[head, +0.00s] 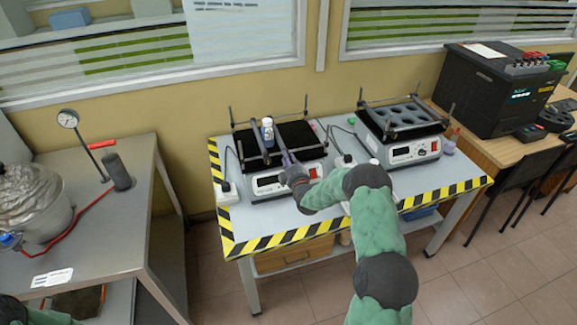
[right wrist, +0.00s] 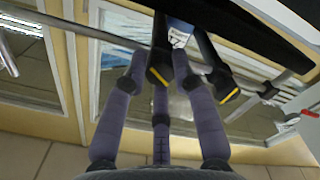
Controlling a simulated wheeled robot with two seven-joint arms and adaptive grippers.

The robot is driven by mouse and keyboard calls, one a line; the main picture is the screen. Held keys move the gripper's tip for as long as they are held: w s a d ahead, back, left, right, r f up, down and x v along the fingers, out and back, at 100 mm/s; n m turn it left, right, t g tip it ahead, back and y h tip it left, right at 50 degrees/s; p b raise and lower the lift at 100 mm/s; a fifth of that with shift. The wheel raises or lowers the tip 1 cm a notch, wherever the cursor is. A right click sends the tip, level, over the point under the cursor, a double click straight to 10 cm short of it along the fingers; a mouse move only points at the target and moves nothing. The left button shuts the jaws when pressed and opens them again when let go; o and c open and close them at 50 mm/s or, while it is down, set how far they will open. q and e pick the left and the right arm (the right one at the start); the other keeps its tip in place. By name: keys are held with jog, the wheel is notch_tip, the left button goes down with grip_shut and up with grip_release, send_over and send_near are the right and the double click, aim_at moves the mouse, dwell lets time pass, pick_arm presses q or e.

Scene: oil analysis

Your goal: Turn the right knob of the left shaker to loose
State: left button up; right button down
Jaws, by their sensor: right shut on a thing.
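The left shaker (head: 270,188) stands on the striped table. It has a black top, a frame of rods and a grey front panel with a display. Two dark clamp bars cross its top, with a white bottle (head: 268,129) by the left one. My right gripper (head: 287,157) is over the right front of this shaker, shut at the end of the right bar, where the right knob is. The fingers hide the knob in the head view. In the right wrist view the purple fingers (right wrist: 165,75) close around dark, yellow-ended parts; the knob's setting cannot be read. My left gripper is out of view.
A second shaker (head: 412,150) with a holed rack stands to the right. A side table at left carries a pot (head: 35,195) and a gauge (head: 68,119). A black box (head: 493,88) stands on the right desk.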

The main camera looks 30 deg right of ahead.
jog(key=shift+w+r+n+b, duration=0.1)
jog(key=shift+n+b, duration=1.35)
jog(key=shift+n, duration=0.4)
jog(key=shift+r+n+b, duration=0.1)
jog(key=shift+n+b, duration=1.35)
jog(key=shift+n, duration=0.4)
jog(key=c, duration=1)
grip_release()
jog(key=shift+a+f, duration=0.1)
jog(key=shift+a, duration=0.05)
jog(key=shift+f, duration=0.1)
jog(key=v, duration=1.2)
